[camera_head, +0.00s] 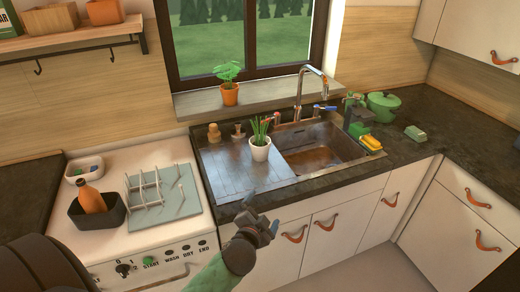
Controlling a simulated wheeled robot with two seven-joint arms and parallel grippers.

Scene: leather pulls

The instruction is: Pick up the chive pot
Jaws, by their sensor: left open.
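The chive pot, a white pot (260,152) with thin upright green leaves, stands upright on the metal sink unit, at the left edge of the basin. My left gripper (262,217) is open and empty, in front of the counter's front edge. It is below the pot in the picture and apart from it. My right gripper is out of view.
A terracotta pot with a leafy plant (230,93) stands on the window sill. The faucet (302,95) rises behind the basin (315,152). Small stoppers (214,132) stand behind the drainboard (222,170), which is clear. A dish rack (160,195) is at left.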

